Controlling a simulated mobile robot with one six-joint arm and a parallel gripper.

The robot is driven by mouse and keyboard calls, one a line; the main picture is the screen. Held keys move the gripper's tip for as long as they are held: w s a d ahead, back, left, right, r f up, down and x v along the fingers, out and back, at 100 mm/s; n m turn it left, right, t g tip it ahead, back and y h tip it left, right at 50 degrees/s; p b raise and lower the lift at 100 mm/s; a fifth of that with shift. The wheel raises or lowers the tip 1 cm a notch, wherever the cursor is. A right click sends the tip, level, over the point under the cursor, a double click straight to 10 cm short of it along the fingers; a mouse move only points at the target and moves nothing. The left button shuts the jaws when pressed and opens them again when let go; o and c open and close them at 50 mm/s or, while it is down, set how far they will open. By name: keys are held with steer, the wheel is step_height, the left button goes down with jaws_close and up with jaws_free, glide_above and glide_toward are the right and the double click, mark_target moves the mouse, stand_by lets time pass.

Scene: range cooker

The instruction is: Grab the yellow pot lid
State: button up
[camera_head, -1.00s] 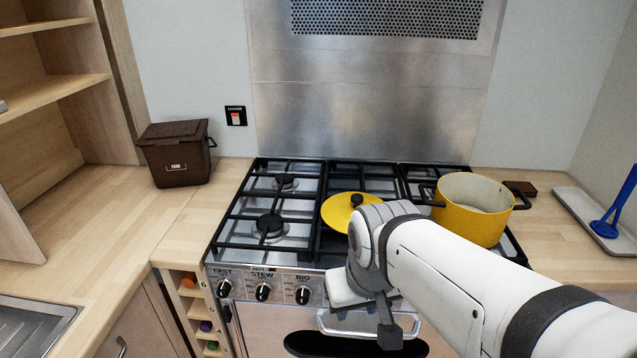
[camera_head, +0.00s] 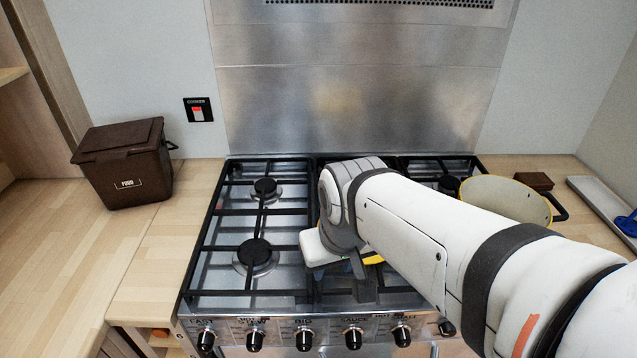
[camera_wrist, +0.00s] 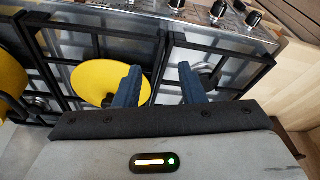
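The yellow pot lid (camera_wrist: 92,78) lies on the hob grate in the wrist view. Its dark knob (camera_wrist: 109,101) is partly hidden behind my left-hand finger. In the head view my arm hides nearly all of the lid; a thin yellow sliver (camera_head: 373,259) shows below the wrist. My gripper (camera_wrist: 160,82) is open, with its two blue fingers apart and nothing visible between them. The left-hand finger overlaps the lid's right edge in the picture; the other finger is clear of it. I cannot tell whether that finger touches the lid.
The yellow pot (camera_head: 506,197) stands on the right of the hob, partly behind my arm, and at the wrist view's left edge. Black grates (camera_head: 215,225) and a row of knobs (camera_head: 304,340) surround the area. A brown food bin (camera_head: 125,165) stands on the left counter.

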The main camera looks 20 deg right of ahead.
steer(key=shift+o, duration=1.4)
steer(key=shift+w+d, duration=0.25)
steer(key=shift+w, duration=0.05)
steer(key=shift+o, duration=1)
steer(key=w+d+m+g+b, duration=0.1)
steer(key=w+d+m+b, duration=0.1)
steer(key=w+d, duration=0.4)
steer(key=w, duration=0.5)
steer(key=shift+d+r+g, duration=0.25)
steer(key=shift+g, duration=0.05)
steer(key=shift+m+g, duration=0.7)
steer(key=w+d+f, duration=0.1)
steer(key=w+d, duration=0.1)
steer(key=w+d+b, duration=0.1)
steer(key=w+d, duration=0.2)
steer(key=w+d+f, duration=0.1)
steer(key=w+d, duration=0.1)
steer(key=shift+w+d+f+b, duration=0.25)
steer(key=shift+d+f+b, duration=0.1)
steer(key=shift+d, duration=0.05)
steer(key=shift+w+d+f, duration=0.15)
steer(key=shift+f, duration=0.35)
steer(key=shift+a+f+p, duration=0.2)
steer(key=shift+f+p, duration=0.1)
steer(key=shift+f, duration=3.15)
